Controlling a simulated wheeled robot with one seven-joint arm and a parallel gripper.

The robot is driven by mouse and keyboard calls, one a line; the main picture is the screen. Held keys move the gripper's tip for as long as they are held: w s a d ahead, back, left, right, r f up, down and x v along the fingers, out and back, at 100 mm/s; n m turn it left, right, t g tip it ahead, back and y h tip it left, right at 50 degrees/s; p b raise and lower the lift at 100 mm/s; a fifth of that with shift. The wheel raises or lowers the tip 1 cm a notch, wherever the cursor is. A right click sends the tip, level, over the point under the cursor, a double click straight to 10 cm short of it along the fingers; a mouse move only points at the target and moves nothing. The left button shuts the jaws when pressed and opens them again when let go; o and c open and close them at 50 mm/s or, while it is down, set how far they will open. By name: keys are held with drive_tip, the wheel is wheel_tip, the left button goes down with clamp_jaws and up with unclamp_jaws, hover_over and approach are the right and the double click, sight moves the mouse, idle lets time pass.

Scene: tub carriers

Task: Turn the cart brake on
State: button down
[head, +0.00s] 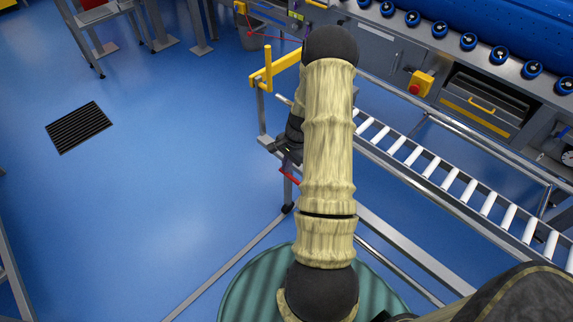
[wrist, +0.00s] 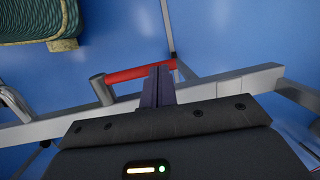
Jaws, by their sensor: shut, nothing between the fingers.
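A red bar, which looks like the brake lever (head: 289,176), shows just below my gripper in the head view. In the wrist view the red lever (wrist: 130,74) runs from a grey round stub across to the right, beside a grey frame rail (wrist: 225,88). My gripper (head: 285,150) is at the near left end of the roller frame, partly hidden by my arm. In the wrist view my gripper's dark fingers (wrist: 157,75) are together and empty, and their tips overlap the red lever. I cannot tell whether they touch it.
A yellow bar (head: 270,72) stands up at the frame's left end. White rollers (head: 450,178) run to the right between metal rails. A machine with a red button on a yellow box (head: 419,84) stands behind. The blue floor at left is clear around a black grate (head: 79,127).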

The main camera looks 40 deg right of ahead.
drive_tip(key=w+p+v, duration=0.1)
drive_tip(key=p+v, duration=0.2)
drive_tip(key=v, duration=1)
drive_tip(key=shift+d+r, duration=0.2)
drive_tip(key=shift+r, duration=0.05)
drive_tip(key=shift+w+a, duration=0.1)
drive_tip(key=s+a+r+n+h, duration=0.25)
drive_tip(key=a+r+n, duration=0.65)
drive_tip(key=a, duration=0.6)
drive_tip(key=s+a+r+n+t, duration=0.2)
drive_tip(key=s+a+r+n, duration=0.45)
drive_tip(key=s+a, duration=0.35)
drive_tip(key=w+p+v, duration=0.2)
drive_tip(key=p+v, duration=0.6)
drive_tip(key=p, duration=0.1)
drive_tip(key=w+r+p+v, duration=0.1)
drive_tip(key=w+p+v, duration=0.1)
drive_tip(key=p+v, duration=0.6)
drive_tip(key=shift+d+p, duration=0.15)
drive_tip(key=shift+p, duration=0.45)
drive_tip(key=shift+w, duration=0.15)
